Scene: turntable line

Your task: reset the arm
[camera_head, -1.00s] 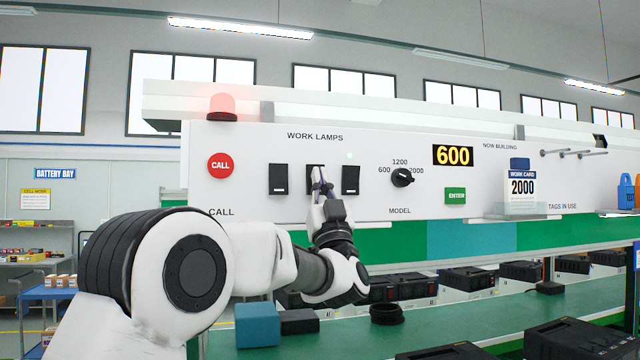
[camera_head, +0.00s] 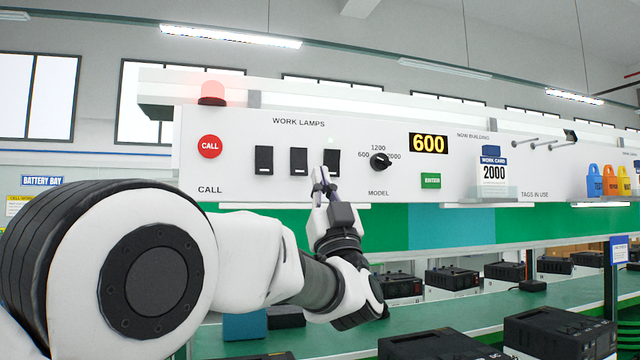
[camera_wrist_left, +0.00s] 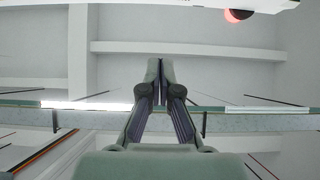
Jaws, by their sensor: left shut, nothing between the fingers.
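My left gripper (camera_head: 322,180) is shut and empty in the head view. It points up in front of the white control panel (camera_head: 230,180), just under the rightmost of three black work lamp switches (camera_head: 332,162). I cannot tell whether it touches the panel. In the left wrist view the gripper's (camera_wrist_left: 160,68) fingers meet at the tips with nothing between them, against the ceiling. My left arm reaches in from the left. My right gripper is not in view.
The panel carries a red call button (camera_head: 209,146), a model knob (camera_head: 380,160), a display (camera_head: 428,144) reading 600 and a green enter button (camera_head: 431,180). A work card (camera_head: 494,172) reads 2000. Below, black battery units stand along the green line (camera_head: 420,312). A red lamp (camera_head: 213,92) glows above.

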